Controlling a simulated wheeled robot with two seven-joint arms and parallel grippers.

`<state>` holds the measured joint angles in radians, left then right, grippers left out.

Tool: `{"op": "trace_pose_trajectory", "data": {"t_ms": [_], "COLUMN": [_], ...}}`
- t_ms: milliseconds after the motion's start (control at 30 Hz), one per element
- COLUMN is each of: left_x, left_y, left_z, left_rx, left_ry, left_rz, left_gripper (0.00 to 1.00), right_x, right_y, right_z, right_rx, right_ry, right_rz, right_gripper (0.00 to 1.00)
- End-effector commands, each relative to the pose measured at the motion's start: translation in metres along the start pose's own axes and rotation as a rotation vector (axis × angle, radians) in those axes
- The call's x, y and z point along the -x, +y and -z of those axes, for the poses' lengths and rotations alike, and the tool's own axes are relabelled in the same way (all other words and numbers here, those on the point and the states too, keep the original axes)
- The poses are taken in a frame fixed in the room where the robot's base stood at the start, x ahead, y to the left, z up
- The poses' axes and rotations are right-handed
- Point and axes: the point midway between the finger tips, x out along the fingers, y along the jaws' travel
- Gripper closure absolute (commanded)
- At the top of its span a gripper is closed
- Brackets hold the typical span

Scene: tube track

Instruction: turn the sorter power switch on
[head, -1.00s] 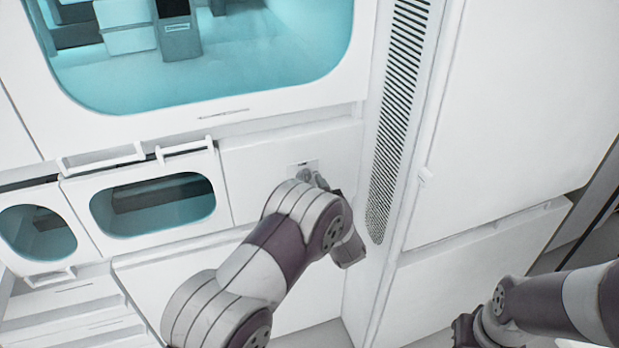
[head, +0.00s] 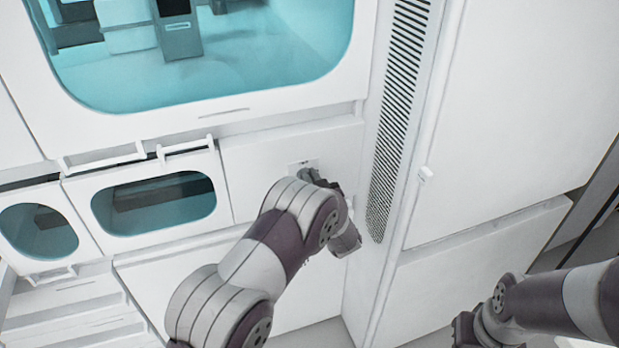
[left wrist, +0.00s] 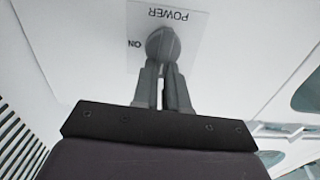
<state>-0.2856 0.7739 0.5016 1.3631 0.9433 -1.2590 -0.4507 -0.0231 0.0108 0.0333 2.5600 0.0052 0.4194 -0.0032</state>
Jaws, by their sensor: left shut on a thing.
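The power switch (left wrist: 163,43) is a grey rotary knob on a pale label plate marked POWER and ON, which appears upside down in the left wrist view. My left gripper (left wrist: 164,68) is shut on the knob, with its two fingers on either side of it. In the head view the label plate (head: 303,164) shows on the white panel, and my left gripper (head: 318,177) is at it, with the knob mostly hidden by the wrist. My right arm shows at the lower right; its fingertips are not clear.
A large teal window (head: 210,70) is at the upper left. Small windowed doors (head: 153,203) with white handles (head: 185,147) are left of the switch panel. A slatted vent column (head: 398,110) stands just right of my left gripper.

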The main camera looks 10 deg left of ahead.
Motion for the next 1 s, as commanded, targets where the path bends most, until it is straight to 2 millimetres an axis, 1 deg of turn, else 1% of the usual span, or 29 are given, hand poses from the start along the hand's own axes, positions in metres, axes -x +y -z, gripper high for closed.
{"op": "trace_pose_trajectory", "data": {"t_ms": [267,1000], "left_x": [0.0,0.0], "left_y": [0.004,0.015], "left_z": [0.001,-0.008], "left_rx": [-0.185,-0.888], "left_ry": [-0.002,-0.003], "left_rz": [-0.001,-0.001], "left_gripper": [1.0,1.0], "right_x": [0.009,0.029], "right_y": [0.0,0.0], "right_z": [0.001,0.003], "right_rx": [0.0,0.0], "right_ry": [0.0,0.0], "right_rz": [0.0,0.0], "right_gripper": [1.0,1.0]}}
